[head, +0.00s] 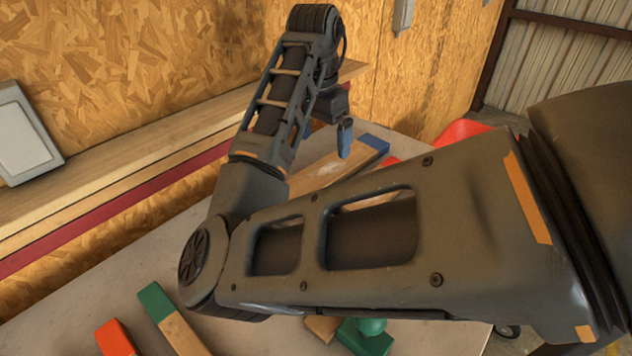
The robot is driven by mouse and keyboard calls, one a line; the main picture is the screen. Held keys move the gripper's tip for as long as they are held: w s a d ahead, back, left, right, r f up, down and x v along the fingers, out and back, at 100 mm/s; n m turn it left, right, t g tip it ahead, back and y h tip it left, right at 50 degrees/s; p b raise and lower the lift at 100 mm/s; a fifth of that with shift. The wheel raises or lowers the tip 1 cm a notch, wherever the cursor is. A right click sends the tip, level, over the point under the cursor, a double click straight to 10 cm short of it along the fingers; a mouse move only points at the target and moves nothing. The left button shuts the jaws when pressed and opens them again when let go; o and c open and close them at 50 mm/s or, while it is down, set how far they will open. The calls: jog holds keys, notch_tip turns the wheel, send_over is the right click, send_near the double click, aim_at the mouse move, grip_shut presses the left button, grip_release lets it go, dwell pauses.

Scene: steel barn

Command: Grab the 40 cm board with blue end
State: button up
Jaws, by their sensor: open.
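A wooden board with a blue end (374,143) lies on the grey table (75,303), beyond my forearm. Its bare wood runs down and left until my arm hides it. I cannot tell its length. My gripper (345,138) hangs over this board near the blue end, fingers pointing down. One bluish finger shows clearly; the other is mostly hidden. The jaws are open, with nothing seen between them. I cannot tell how far above the board the fingertip is.
A board with a green end (154,300) and one with an orange-red end (114,337) lie at the near left. Another green-ended piece (365,341) lies partly under my arm. Red objects (460,131) show behind my arm. A wooden ledge (110,187) runs along the left wall.

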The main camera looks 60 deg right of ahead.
aim_at(324, 171)
jog(key=shift+d+f, duration=0.15)
jog(key=shift+f, duration=1.9)
jog(key=shift+d+f, duration=0.1)
jog(key=shift+f, duration=1.9)
jog(key=c, duration=1.2)
